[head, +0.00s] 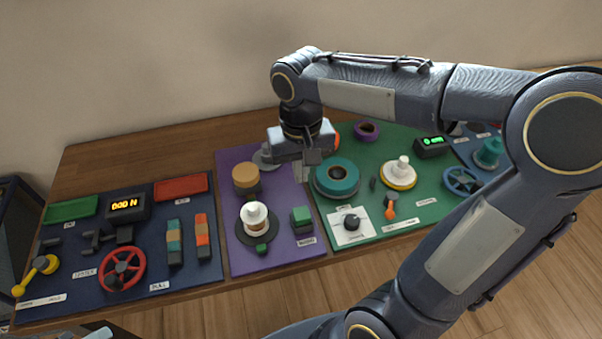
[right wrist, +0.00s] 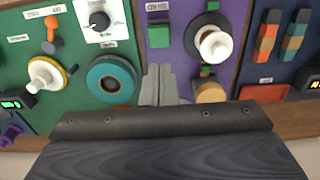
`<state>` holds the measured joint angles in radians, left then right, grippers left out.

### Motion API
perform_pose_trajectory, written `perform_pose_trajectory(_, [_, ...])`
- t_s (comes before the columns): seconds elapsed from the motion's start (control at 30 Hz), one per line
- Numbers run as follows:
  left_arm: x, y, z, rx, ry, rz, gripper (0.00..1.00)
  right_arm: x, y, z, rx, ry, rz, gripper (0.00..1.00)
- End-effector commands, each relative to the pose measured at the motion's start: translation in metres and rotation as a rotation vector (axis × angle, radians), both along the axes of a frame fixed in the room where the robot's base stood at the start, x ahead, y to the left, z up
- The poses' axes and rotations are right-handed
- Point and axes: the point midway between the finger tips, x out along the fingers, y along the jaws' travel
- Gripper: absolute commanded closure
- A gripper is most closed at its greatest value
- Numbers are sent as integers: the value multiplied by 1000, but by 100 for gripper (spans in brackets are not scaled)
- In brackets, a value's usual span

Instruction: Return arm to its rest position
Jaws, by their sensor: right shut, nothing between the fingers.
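My right arm comes in from the right of the head view and arches over the table. My right gripper (head: 303,172) points down, shut and empty, above the border of the purple and green mats, left of a teal ring (head: 337,177). In the right wrist view the closed fingers (right wrist: 159,84) show between the teal ring (right wrist: 112,79) and a tan round piece (right wrist: 209,92). I cannot tell how high the fingertips are above the mats. My left gripper is not in view.
A navy mat (head: 75,225) with a red handwheel (head: 121,268) and yellow crank lies left. The purple mat (head: 279,262) holds a white spool (head: 254,215) and green block (head: 302,219). The green mat (head: 335,212) holds a dial and a white-yellow spool (head: 398,174). Bare wood shows at the back left.

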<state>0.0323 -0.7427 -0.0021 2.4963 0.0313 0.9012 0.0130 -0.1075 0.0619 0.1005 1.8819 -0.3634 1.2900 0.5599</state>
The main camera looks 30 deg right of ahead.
Motion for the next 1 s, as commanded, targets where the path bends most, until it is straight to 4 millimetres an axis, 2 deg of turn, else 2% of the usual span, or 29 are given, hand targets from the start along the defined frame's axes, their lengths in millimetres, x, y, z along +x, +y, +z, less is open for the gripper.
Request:
perform_pose_trajectory(0.37, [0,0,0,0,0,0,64,0,0,0,1,-1,0,100])
perform_pose_trajectory(0.47, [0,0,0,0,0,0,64,-7,-2,2,15,-17,2,100])
perform_pose_trajectory(0.57, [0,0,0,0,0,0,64,-27,-6,5,65,-65,14,100])
perform_pose_trajectory(0.8, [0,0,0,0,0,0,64,-96,-2,-1,230,-298,58,100])
perform_pose_trajectory(1.0, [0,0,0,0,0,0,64,-126,9,-13,297,-465,77,100])
